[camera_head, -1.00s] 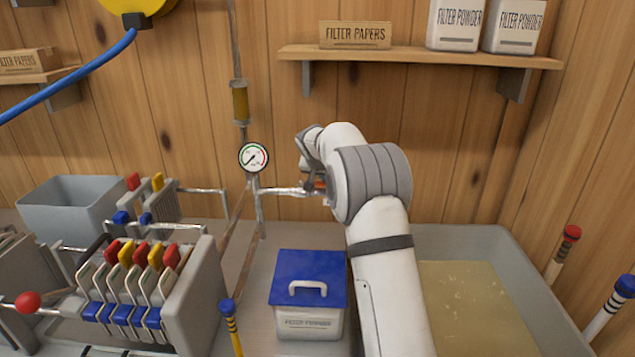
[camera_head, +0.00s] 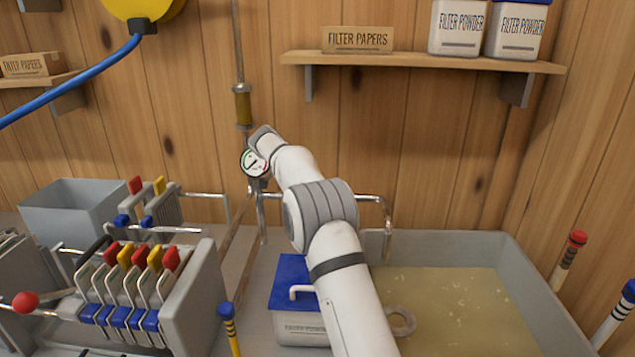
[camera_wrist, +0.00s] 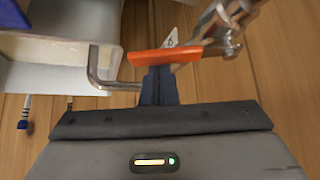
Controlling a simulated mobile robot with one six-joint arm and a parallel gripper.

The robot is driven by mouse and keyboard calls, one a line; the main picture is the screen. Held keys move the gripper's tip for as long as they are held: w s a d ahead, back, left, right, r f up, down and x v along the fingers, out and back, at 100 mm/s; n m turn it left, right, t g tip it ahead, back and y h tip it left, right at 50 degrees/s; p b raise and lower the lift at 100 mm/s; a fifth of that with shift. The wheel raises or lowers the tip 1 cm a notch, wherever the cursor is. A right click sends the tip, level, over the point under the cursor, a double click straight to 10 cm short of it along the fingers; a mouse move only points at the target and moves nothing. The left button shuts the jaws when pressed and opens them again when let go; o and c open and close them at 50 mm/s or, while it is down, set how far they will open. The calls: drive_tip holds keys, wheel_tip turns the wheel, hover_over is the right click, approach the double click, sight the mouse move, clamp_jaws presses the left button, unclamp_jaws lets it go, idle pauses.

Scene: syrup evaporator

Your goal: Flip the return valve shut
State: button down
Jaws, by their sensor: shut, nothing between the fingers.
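The return valve's orange lever (camera_wrist: 165,57) shows in the wrist view, lying crosswise in front of my gripper (camera_wrist: 157,72). The gripper is shut, with nothing between its dark fingers. Its fingertips meet or overlap the lever's lower edge; I cannot tell whether they touch. The metal valve fittings (camera_wrist: 228,22) are up and right of the lever. In the head view my arm hides the lever, and my wrist is beside the pressure gauge (camera_head: 254,163).
A bent metal pipe (camera_wrist: 97,72) runs left of the fingers in the wrist view. In the head view, a blue-lidded filter powder tub (camera_head: 287,283) stands beside my arm. A grey tank (camera_head: 470,244) of amber liquid is right, and a filter press (camera_head: 190,300) left.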

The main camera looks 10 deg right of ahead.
drive_tip(key=shift+a+r+m+g, duration=0.1)
drive_tip(key=shift+a+m+g, duration=0.3)
drive_tip(key=shift+m, duration=0.1)
drive_tip(key=shift+s+a+p, duration=0.15)
drive_tip(key=shift+a+p, duration=0.75)
drive_tip(key=shift+a, duration=0.25)
drive_tip(key=shift+a+f, duration=0.2)
drive_tip(key=d, duration=0.1)
drive_tip(key=d+b, duration=0.1)
drive_tip(key=s+d+b, duration=0.1)
drive_tip(key=shift+d+r, duration=0.35)
drive_tip(key=w+p+v, duration=0.2)
drive_tip(key=p+v, duration=0.1)
drive_tip(key=v, duration=0.6)
drive_tip(key=shift+p, duration=0.3)
